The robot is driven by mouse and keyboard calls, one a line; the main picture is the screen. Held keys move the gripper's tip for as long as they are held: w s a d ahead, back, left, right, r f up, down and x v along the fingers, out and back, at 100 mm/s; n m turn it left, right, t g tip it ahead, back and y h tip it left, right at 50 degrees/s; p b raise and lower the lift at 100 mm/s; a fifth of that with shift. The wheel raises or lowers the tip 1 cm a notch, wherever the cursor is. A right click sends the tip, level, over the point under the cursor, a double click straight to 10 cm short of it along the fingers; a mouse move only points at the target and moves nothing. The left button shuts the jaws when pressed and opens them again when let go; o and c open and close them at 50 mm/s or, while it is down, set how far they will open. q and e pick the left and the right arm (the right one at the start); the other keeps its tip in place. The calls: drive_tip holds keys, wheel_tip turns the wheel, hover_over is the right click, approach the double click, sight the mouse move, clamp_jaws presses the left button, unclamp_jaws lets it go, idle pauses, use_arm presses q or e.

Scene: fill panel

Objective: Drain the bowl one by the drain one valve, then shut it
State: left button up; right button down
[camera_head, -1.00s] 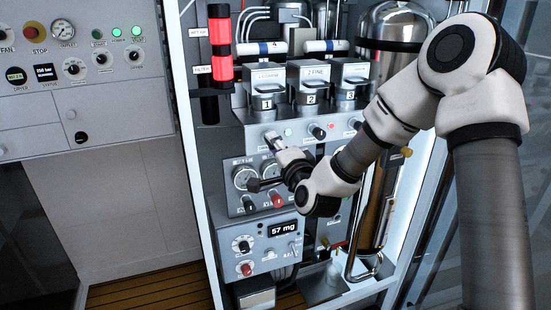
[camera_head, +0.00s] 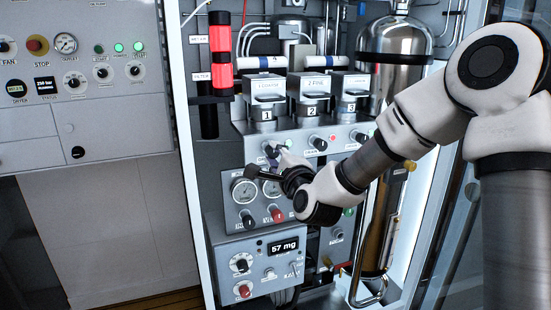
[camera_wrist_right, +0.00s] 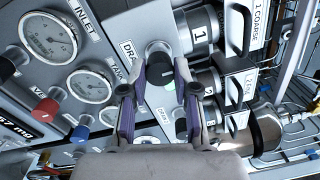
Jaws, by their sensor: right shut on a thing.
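The drain one valve is a dark knob (camera_wrist_right: 158,66) on the sloped grey panel, beside a label partly reading "DRA" in the right wrist view. My right gripper (camera_wrist_right: 159,92) has its two purple-padded fingers on either side of this knob and is shut on it. In the head view the right gripper (camera_head: 267,160) is at the panel's left end, and its fingers and wrist partly hide the knob. Bowl one (camera_head: 266,92) is a metal housing marked 1 above the knob; it also shows in the right wrist view (camera_wrist_right: 200,32). Its liquid level cannot be seen. My left gripper is not in view.
Two more housings, marked 2 (camera_head: 312,90) and 3 (camera_head: 352,88), stand right of bowl one. Gauges (camera_head: 244,190) and coloured knobs sit just below the gripper. A grey box (camera_head: 262,262) reads 57 mg. A steel cylinder (camera_head: 394,55) stands at the right.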

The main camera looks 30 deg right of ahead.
drive_tip(key=c, duration=0.9)
unclamp_jaws()
drive_tip(key=shift+o, duration=0.2)
drive_tip(key=shift+s, duration=0.1)
drive_tip(key=v, duration=0.7)
drive_tip(key=shift+s+f, duration=0.1)
drive_tip(key=shift+f, duration=0.1)
